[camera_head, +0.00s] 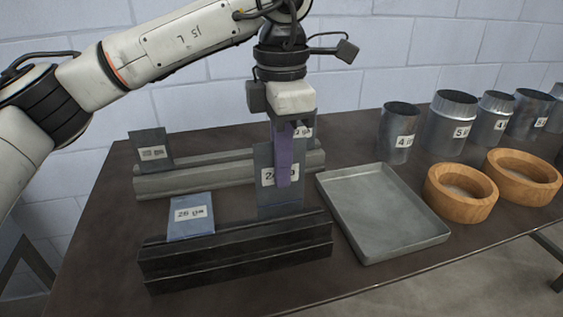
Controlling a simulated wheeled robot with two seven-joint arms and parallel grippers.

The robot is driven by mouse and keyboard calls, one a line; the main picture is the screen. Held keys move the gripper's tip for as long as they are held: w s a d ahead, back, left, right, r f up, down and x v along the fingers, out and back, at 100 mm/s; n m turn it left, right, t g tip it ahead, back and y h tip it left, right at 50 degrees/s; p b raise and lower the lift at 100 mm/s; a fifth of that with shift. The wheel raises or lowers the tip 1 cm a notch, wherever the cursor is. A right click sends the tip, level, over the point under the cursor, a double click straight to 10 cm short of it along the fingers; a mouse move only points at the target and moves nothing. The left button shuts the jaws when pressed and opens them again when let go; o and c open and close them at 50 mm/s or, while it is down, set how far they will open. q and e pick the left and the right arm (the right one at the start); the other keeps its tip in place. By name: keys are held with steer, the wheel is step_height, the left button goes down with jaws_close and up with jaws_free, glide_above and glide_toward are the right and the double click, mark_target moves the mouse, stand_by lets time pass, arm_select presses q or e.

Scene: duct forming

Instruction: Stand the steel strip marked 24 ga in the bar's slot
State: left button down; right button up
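My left gripper (285,165) points down and is shut on an upright grey steel strip (265,205). A purplish finger covers part of its label, of which a "2" shows; the rest is hard to read. The strip's lower end is at the top of the dark bar (235,262) at the front; I cannot tell whether it is inside the slot. A bluish strip marked 26 ga (190,228) stands tilted at the dark bar's left part. My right gripper is out of view.
A grey bar (205,179) lies behind, with a labelled strip (150,139) upright at its left and another label (303,132) partly behind my gripper. An empty metal tray (385,215) is at right, then wooden rings (460,205) and several numbered metal cylinders (450,135).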

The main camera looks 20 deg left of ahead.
mark_target(282, 203)
arm_select(q)
steer(key=shift+f+b, duration=1.05)
steer(key=shift+f, duration=0.8)
steer(key=c, duration=1.9)
jaws_free()
steer(key=shift+c, duration=0.2)
steer(key=shift+r, duration=0.1)
step_height(282, 203, up, 10)
steer(key=shift+r+p, duration=0.1)
steer(key=shift+p, duration=0.5)
